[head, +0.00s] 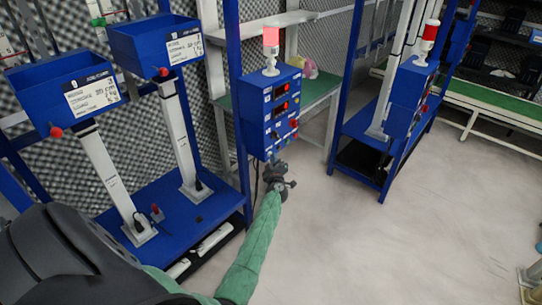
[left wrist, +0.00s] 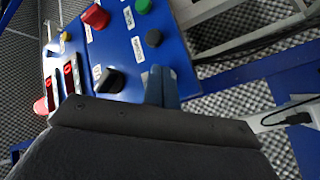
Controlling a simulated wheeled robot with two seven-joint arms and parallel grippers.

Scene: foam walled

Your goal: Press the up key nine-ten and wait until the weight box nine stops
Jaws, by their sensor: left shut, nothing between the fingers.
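The blue control box (head: 255,115) hangs on a blue post, with red lit displays and small buttons. In the left wrist view its panel (left wrist: 120,55) shows a red button (left wrist: 96,17), a green button (left wrist: 143,6), a black button (left wrist: 153,38) and a black rotary knob (left wrist: 109,81). I cannot read which is the up key nine-ten. My left gripper (head: 277,160) is at the box's lower end; its shut fingers (left wrist: 162,86) are close to the panel, contact unclear. Two blue weight boxes (head: 60,75) (head: 140,42) stand on white columns; I cannot tell which is nine. My right gripper is out of view.
A red lamp (head: 271,38) tops the control box. A blue base platform (head: 165,215) carries the columns. A second blue frame with its own box (head: 408,85) stands to the right. The pale floor (head: 400,240) at right is mostly clear.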

